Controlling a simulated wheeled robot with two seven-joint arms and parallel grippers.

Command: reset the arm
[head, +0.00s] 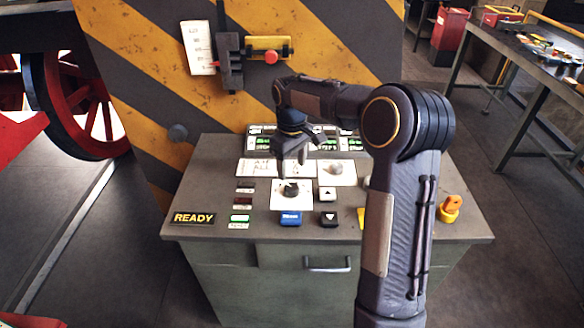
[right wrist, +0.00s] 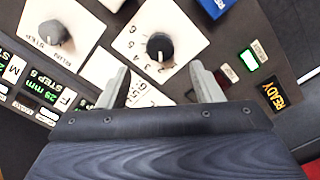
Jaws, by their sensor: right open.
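My right arm reaches over the grey control desk (head: 200,200). My right gripper (head: 291,158) points down above a dark rotary knob (head: 291,188) on a white numbered plate. In the right wrist view, my right gripper (right wrist: 160,68) has its two fingers spread apart with nothing between them. The same knob (right wrist: 160,46) shows just beyond the fingertips; I cannot tell the exact gap. A second knob (right wrist: 54,32) sits on another white plate. A READY sign (head: 194,218) shows yellow letters, with a lit green lamp (head: 240,218) near it. My left gripper is out of view.
A blue button (head: 290,218), an up button (head: 327,193) and a down button (head: 330,219) sit near the knob. Green displays (head: 262,143) line the desk's back. A striped panel (head: 130,60) stands behind. A red wheel (head: 85,105) is at left, a workbench (head: 520,60) at right.

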